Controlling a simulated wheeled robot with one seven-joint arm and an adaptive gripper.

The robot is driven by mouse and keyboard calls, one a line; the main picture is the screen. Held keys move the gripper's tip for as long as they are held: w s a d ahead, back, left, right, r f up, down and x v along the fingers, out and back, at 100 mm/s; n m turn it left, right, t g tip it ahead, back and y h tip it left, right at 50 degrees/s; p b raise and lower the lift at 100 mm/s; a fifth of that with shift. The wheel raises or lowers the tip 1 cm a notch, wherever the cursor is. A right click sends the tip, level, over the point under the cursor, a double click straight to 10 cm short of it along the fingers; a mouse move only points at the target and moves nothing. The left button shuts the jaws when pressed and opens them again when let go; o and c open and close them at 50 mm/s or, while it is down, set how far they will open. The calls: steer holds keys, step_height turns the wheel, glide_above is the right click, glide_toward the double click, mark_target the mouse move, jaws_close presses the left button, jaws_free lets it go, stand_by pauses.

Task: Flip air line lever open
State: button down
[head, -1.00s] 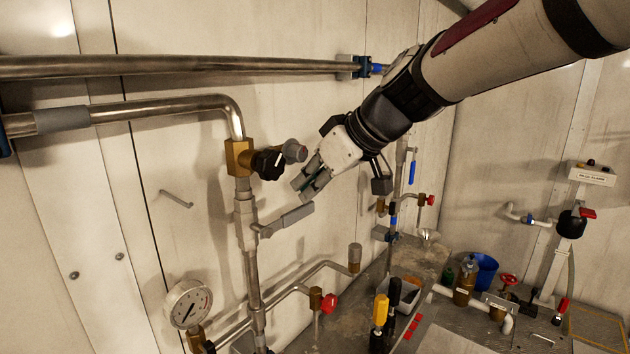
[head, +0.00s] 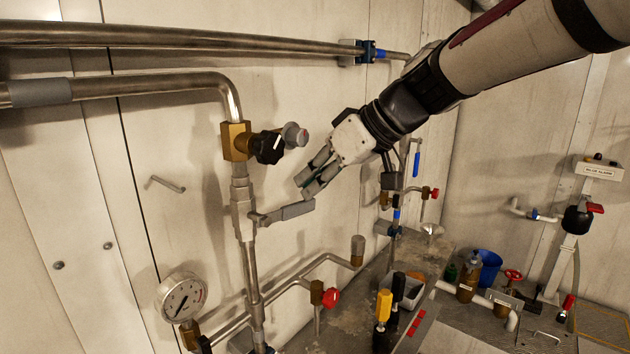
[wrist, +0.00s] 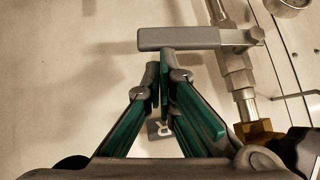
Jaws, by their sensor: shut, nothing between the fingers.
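The grey lever (head: 287,211) sticks out to the right from a valve on the vertical steel pipe (head: 247,265), nearly level with a slight upward tilt. In the wrist view the lever (wrist: 180,38) lies across the top, just beyond my fingertips. My gripper (head: 309,190) is shut and empty, with its green-padded fingers pointing down at the lever's free end. In the wrist view my gripper (wrist: 163,75) has its fingertips together at or very near the lever's edge; I cannot tell whether they touch it.
A brass valve with a black knob (head: 267,147) sits above the lever. A pressure gauge (head: 183,298) is at lower left. A red-handled valve (head: 331,297) and yellow- and black-handled tools (head: 383,306) are below.

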mark_target(315, 201)
steer(key=f+b, duration=0.1)
steer(key=f+m+g+y+b, duration=0.1)
steer(key=f+g+b, duration=0.1)
steer(key=shift+w+d+f+y, duration=0.2)
steer(key=shift+w+f+y, duration=0.15)
steer(key=shift+w+y, duration=0.05)
steer(key=s+a+f+m+g+y+b, duration=0.3)
steer(key=s+f+m+g+y+b, duration=0.1)
steer(key=f, duration=0.5)
steer(key=shift+s+a+m+y+b, duration=0.4)
steer(key=shift+s+m+y+b, duration=0.15)
steer(key=shift+m+y+b, duration=0.85)
